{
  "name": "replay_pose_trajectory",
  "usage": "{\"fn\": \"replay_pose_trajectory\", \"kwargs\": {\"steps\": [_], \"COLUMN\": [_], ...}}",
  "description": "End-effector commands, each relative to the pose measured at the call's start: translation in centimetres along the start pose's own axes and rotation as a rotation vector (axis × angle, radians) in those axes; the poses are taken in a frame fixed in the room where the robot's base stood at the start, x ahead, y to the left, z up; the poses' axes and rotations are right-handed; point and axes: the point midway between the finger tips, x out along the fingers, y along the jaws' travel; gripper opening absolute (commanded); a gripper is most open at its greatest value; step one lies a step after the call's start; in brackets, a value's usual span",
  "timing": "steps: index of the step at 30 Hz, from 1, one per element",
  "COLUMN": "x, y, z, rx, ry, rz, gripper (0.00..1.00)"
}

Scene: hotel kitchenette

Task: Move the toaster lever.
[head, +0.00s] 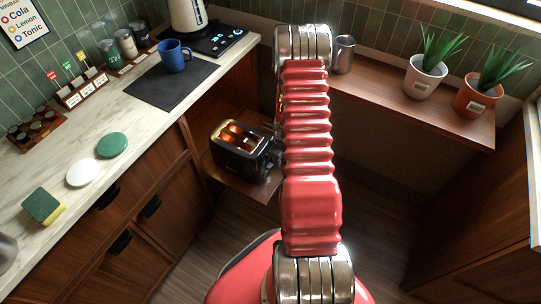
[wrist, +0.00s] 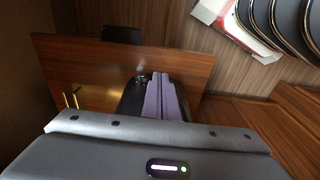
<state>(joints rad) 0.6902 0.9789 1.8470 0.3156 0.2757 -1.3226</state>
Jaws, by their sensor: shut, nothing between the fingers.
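The black toaster (head: 238,157) stands on a low wooden shelf (head: 262,189) left of my arm in the head view. Its top slots glow orange. My arm covers the area at its right end, and I cannot make out the lever. In the wrist view my gripper (wrist: 166,80) has its two purple fingers shut together, with nothing between them. A dark rounded part, likely the toaster (wrist: 133,97), lies just left of the fingers, with small round marks near its top. I cannot tell whether the fingers touch it.
A marble counter (head: 140,122) runs along the left with a blue mug (head: 174,56) on a dark mat, a kettle, a sponge (head: 42,207) and round coasters. A wooden ledge (head: 385,85) at the back holds a metal cup (head: 344,54) and two potted plants. The floor is clear.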

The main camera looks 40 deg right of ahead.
Motion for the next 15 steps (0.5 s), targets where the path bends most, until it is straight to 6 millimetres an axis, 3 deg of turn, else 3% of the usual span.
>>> {"fn": "replay_pose_trajectory", "kwargs": {"steps": [8, 15], "x": [-1.1, -3.8], "y": [0.1, 0.1], "z": [-0.1, -0.1], "rx": [0.001, 0.0], "ry": [0.001, 0.002], "rz": [0.001, 0.002], "gripper": [0.0, 0.0]}}
